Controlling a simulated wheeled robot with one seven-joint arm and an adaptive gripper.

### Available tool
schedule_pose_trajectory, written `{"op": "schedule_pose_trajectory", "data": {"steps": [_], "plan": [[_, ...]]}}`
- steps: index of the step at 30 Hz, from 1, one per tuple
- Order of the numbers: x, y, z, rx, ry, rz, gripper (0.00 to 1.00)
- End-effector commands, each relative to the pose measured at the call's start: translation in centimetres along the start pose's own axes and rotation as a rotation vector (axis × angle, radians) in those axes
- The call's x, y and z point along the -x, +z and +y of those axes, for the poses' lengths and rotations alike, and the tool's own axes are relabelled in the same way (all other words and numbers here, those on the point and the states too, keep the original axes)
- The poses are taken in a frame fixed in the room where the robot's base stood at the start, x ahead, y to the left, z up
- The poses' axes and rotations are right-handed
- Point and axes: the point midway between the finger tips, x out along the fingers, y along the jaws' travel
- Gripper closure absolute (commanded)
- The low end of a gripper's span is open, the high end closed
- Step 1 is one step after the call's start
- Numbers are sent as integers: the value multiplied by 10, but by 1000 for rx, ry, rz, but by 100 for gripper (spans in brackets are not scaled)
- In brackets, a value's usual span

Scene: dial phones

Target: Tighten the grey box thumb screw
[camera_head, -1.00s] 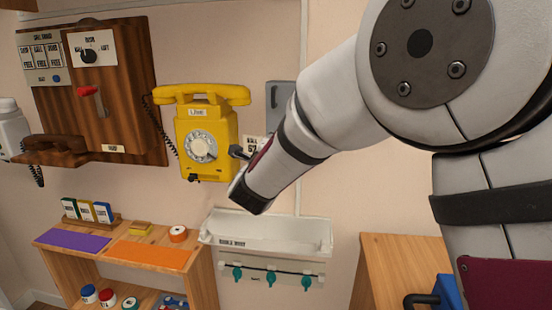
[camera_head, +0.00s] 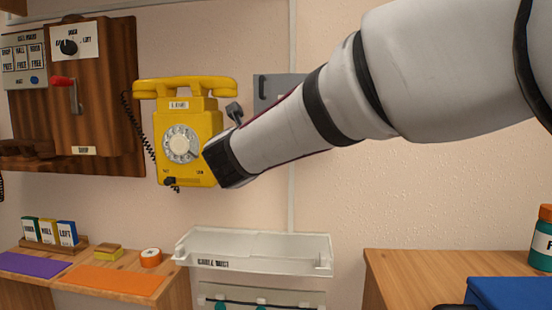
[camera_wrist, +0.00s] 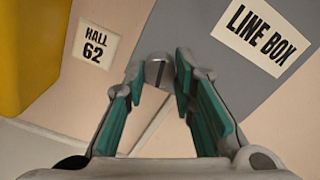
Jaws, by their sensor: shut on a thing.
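The grey line box (camera_head: 280,88) is mounted on the wall right of the yellow phone, partly hidden behind my arm. In the wrist view the grey box (camera_wrist: 228,74) fills the upper middle and carries a "LINE BOX" label (camera_wrist: 262,36). A small round metal thumb screw (camera_wrist: 160,72) with a dark slot sits at the box's lower edge. My gripper (camera_wrist: 159,76) is shut on the screw, with one green-padded finger on each side. In the head view my gripper (camera_head: 234,112) is mostly hidden behind the wrist.
The yellow dial phone (camera_head: 187,125) hangs close left of my wrist; its side also shows in the wrist view (camera_wrist: 28,45). A "HALL 62" tag (camera_wrist: 96,43) is on the wall. A white tray (camera_head: 255,252) is below. A wooden shelf (camera_head: 183,285) stands lower left.

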Motion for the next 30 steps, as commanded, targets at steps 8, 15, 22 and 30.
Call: {"op": "schedule_pose_trajectory", "data": {"steps": [8, 15, 22, 30], "plan": [[0, -3, 2, -145, 1, 1, 100], [0, -2, 2, -205, 2, 2, 100], [0, -1, 1, -218, 2, 2, 100], [0, -1, 1, -217, 2, 2, 74]]}}
